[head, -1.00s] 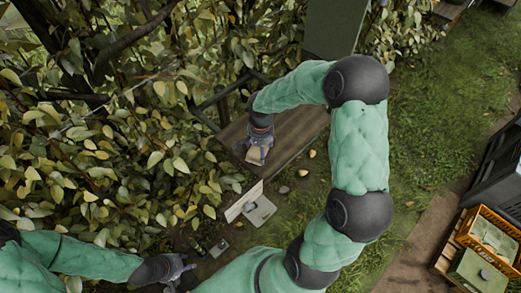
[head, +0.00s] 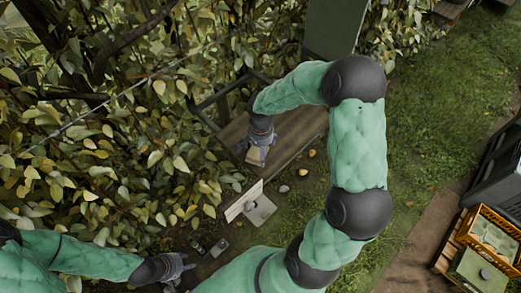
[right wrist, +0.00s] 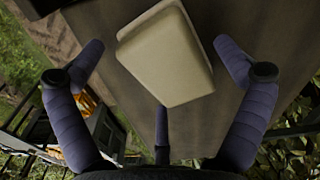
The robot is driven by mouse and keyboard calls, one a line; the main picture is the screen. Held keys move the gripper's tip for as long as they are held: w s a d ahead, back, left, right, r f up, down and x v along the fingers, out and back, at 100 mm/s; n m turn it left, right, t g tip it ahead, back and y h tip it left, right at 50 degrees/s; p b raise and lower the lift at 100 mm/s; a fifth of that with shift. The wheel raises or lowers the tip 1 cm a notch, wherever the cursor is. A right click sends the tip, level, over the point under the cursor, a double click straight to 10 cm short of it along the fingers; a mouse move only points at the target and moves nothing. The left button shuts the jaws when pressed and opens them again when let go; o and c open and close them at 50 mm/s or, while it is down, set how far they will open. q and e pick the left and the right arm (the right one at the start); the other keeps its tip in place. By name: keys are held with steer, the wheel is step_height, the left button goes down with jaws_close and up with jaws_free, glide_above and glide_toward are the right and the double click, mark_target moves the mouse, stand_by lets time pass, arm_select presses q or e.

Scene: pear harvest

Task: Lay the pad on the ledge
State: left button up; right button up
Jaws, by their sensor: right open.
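The pad (right wrist: 165,55) is a cream block with rounded edges. In the right wrist view it lies over the brown wooden ledge (right wrist: 130,85), between the spread fingers of my right gripper (right wrist: 160,85). The fingers are open, with gaps visible on both sides of the pad. In the head view the pad (head: 256,156) shows small below my right gripper (head: 259,148), near the front left end of the ledge (head: 298,130). Whether its whole underside touches the wood is hidden. My left gripper (head: 182,268) is low at the left, away from the ledge; its finger opening is unclear.
A white panel (head: 240,202) and a grey-white box (head: 260,211) are on the ground below the ledge. Small yellow fruits (head: 312,153) lie beside it. Dense foliage borders the left.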

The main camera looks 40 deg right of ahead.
steer(key=shift+r, duration=0.3)
step_height(320, 180, up, 12)
steer(key=shift+f, duration=0.15)
stand_by(0.4)
